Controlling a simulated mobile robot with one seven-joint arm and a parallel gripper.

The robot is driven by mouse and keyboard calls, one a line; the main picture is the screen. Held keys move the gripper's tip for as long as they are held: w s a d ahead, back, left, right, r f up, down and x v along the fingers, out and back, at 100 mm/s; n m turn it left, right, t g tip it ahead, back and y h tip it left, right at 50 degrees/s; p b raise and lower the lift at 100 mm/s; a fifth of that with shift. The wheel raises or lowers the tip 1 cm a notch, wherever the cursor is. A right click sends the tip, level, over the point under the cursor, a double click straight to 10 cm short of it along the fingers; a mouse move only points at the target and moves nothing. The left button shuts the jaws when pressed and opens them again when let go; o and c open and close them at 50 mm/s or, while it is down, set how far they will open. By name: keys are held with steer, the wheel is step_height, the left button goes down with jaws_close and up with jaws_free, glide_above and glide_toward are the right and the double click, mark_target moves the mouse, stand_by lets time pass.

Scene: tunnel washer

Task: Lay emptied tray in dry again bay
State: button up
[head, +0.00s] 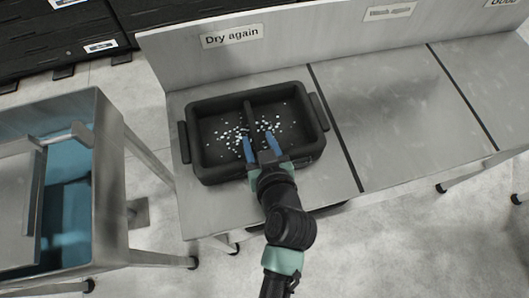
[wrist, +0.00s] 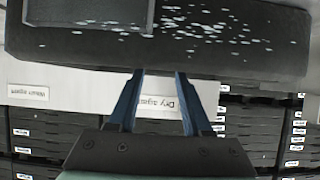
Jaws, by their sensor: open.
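The dark tray (head: 195,168) lies flat in the bay under the "Dry again" sign (head: 232,36). It has two compartments, a middle divider and a handle at each end. Many small white specks lie on both compartment floors. My gripper (head: 259,140) is open, with its two blue fingers apart near the divider and nothing seen between them. In the wrist view the tray (wrist: 60,55) fills the top, and the fingertips (wrist: 160,76) appear at its edge. I cannot tell whether they touch it.
A dark line (head: 336,130) separates this bay from an empty bay (head: 385,100) to the right. A metal cart with a blue interior (head: 68,200) stands at the left. A back panel (head: 300,40) rises behind the bays. Dark drawers (head: 50,35) stand at the far left.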

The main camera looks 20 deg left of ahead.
steer(key=v, duration=0.6)
steer(key=w+d+r+m+t+h, duration=0.15)
steer(key=w+r+t, duration=0.35)
steer(key=r, duration=0.9)
steer(key=w+d+r+m+t+h, duration=0.1)
steer(key=w+d+r+t, duration=0.15)
steer(key=w+r, duration=0.85)
steer(key=s+d+r+m+t+h, duration=0.1)
steer(key=s+r+t, duration=0.2)
steer(key=r, duration=0.7)
steer(key=s+d+r+m+t+h, duration=0.2)
steer(key=s+r, duration=0.3)
steer(key=r, duration=0.5)
steer(key=s+d+r+m+t+h, duration=0.1)
steer(key=s+r+t, duration=0.3)
steer(key=r, duration=0.7)
steer(key=shift+s+t, duration=0.35)
steer(key=shift+s, duration=0.15)
steer(key=shift+d, duration=0.15)
step_height(320, 180, up, 8)
steer(key=p, duration=0.8)
